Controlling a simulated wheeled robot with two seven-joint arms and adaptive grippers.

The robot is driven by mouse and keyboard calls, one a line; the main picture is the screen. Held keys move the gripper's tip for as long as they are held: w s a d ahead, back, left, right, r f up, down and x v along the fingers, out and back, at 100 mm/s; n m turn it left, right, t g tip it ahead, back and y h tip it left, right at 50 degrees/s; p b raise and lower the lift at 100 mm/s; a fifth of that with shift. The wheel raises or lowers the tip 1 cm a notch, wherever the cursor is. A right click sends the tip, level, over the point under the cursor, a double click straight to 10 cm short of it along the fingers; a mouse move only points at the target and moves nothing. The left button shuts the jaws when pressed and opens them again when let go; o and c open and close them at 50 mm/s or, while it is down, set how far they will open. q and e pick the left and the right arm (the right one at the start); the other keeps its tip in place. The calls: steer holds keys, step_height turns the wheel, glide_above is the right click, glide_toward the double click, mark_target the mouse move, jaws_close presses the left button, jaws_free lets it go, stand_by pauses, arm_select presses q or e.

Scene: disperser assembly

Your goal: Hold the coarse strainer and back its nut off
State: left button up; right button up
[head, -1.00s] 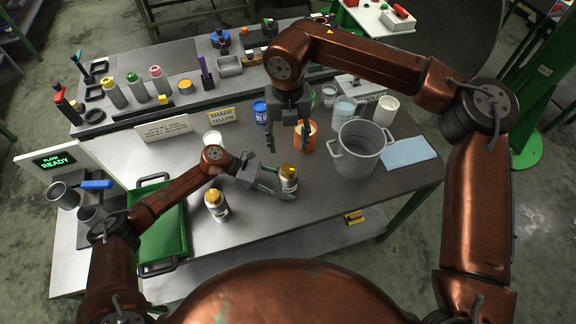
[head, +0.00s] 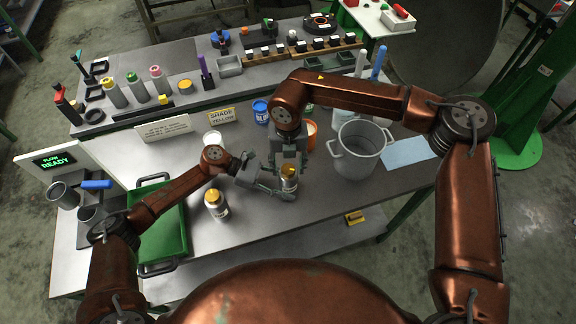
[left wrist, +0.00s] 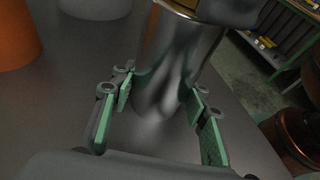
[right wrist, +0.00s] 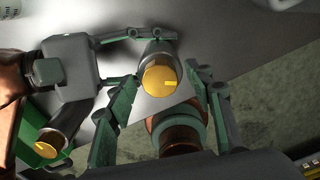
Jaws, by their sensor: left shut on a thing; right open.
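The strainer I hold, a silver cylinder with a gold nut on top, stands upright on the table in the head view (head: 289,184). My left gripper (head: 278,187) is shut around its body, and in the left wrist view the green pads lie on both sides of the metal body (left wrist: 170,70). My right gripper (head: 289,160) is open directly above it, pointing down. In the right wrist view the gold nut (right wrist: 160,80) sits between the open right fingers (right wrist: 160,88), with gaps on both sides. A similar gold-topped strainer (head: 215,203) stands apart to the left.
A large grey pot (head: 360,150) and an orange container (head: 309,135) stand close to the right arm. A green tray (head: 158,225) lies to the left. The table front between the strainers is clear.

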steer(key=shift+c, duration=0.7)
steer(key=c, duration=1)
